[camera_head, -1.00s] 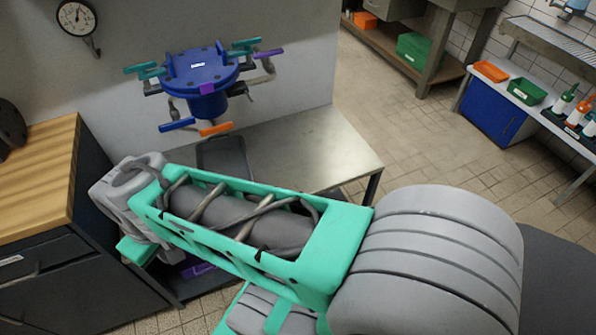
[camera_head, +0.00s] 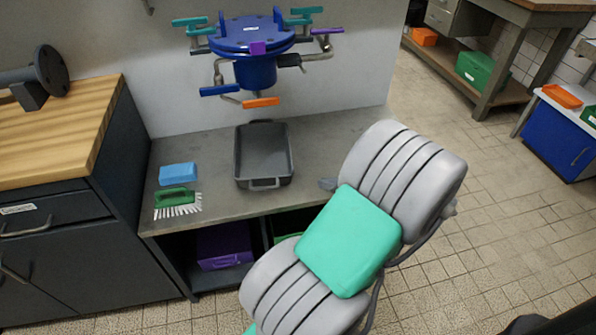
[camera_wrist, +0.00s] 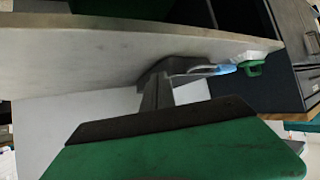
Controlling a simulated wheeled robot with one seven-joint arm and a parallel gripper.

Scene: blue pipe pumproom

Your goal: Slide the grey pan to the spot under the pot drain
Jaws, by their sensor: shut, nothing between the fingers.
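The grey pan (camera_head: 263,152) lies on the metal bench in the head view, handle towards the front edge. The blue pot (camera_head: 255,70) is fixed above and behind it, with coloured valve handles on its pipes. The pot's drain opening cannot be made out. In the head view my arm hides most of my gripper; a small grey tip (camera_head: 328,184) shows right of the pan, apart from it. In the wrist view my gripper (camera_wrist: 157,85) is shut and empty, its dark fingers pointing towards the dark pan (camera_wrist: 178,65); whether they touch cannot be told.
A blue sponge (camera_head: 178,174) and a green brush (camera_head: 176,200) lie on the bench (camera_head: 215,205) left of the pan. A wooden-topped cabinet (camera_head: 60,130) stands at the left. Bare bench lies right of the pan. A purple box (camera_head: 222,245) sits on the shelf below.

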